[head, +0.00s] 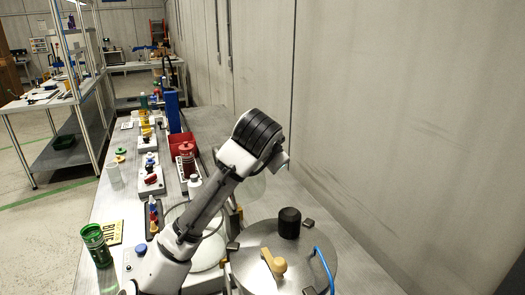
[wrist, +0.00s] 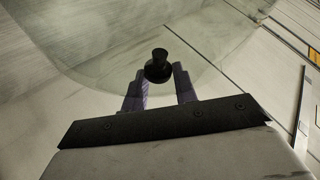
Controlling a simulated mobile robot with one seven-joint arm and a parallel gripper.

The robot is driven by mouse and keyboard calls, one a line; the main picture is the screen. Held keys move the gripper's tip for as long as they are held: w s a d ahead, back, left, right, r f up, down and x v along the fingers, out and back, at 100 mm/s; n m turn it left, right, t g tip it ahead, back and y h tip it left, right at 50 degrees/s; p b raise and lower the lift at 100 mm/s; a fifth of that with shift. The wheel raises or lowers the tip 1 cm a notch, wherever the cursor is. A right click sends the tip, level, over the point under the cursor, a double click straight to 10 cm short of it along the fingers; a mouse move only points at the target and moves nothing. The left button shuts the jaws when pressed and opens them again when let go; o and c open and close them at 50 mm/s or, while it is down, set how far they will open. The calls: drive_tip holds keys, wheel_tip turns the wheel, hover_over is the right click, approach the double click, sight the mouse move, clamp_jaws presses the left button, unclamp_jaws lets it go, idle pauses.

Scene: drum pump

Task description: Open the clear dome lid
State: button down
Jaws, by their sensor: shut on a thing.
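The clear dome lid (wrist: 100,55) fills the upper part of the wrist view as a see-through curved shell. Its black knob (wrist: 158,68) sits between the two purple-grey fingers of my gripper (wrist: 160,88), which is shut on it. In the head view, part of the clear dome (head: 252,188) shows faintly behind my arm, above and to the right of a round white base (head: 209,252). It looks raised off that base, but my arm hides much of both. My gripper's fingers are hidden in the head view.
A green cup (head: 96,244) and yellow sign (head: 115,232) stand left. A red bin (head: 181,143) is farther back. The wall is close on the right.

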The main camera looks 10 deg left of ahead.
drive_tip(key=shift+d, duration=0.1)
drive_tip(key=c, duration=1.1)
unclamp_jaws()
drive_tip(key=b+v, duration=0.2)
drive_tip(key=v, duration=1.2)
drive_tip(key=shift+b, duration=0.4)
